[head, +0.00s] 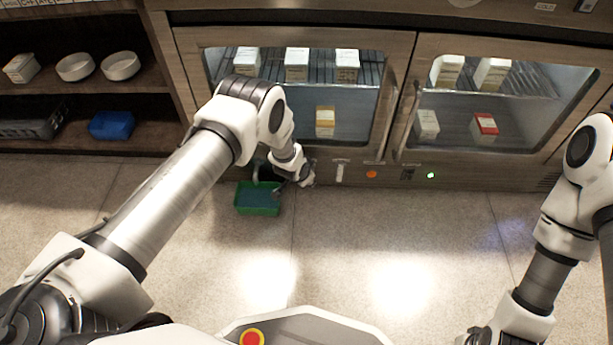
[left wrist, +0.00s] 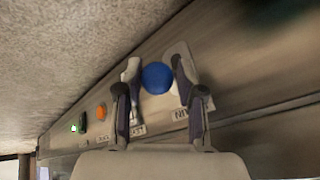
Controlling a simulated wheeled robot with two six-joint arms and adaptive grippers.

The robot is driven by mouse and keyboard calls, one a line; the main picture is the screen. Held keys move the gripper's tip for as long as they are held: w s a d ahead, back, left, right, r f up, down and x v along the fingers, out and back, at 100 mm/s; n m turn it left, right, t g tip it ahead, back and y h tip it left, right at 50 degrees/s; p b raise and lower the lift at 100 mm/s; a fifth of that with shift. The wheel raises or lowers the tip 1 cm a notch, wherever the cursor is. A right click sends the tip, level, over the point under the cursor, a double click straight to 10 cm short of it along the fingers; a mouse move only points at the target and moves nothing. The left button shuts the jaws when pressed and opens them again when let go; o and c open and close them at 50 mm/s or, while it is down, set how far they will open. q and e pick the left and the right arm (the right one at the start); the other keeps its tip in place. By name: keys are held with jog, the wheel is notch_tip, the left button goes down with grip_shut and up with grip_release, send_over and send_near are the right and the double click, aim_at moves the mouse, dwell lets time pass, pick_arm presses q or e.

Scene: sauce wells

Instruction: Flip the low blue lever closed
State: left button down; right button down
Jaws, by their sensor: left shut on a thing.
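In the head view my left arm reaches down to the cabinet base near the green tray, and the lever is hidden there behind my wrist. The lever's shaft and its angle cannot be made out. My right arm comes in at the right of the head view, and its gripper is out of the picture.
A green tray (head: 243,209) stands on the floor by the panel. An orange button (head: 371,174) and a green light (head: 431,175) sit to the right. Glass cabinet doors (head: 402,112) are above. Shelves with white bowls (head: 121,66) and a blue bin (head: 111,125) are left.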

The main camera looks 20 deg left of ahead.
pick_arm(q)
jog(key=shift+s+d+f, duration=0.25)
jog(key=shift+s, duration=0.05)
jog(key=c, duration=1.1)
grip_release()
jog(key=shift+o, duration=1.4)
jog(key=shift+w+d, duration=0.15)
jog(key=shift+r, duration=0.3)
jog(key=v, duration=1.1)
jog(key=shift+r, duration=0.25)
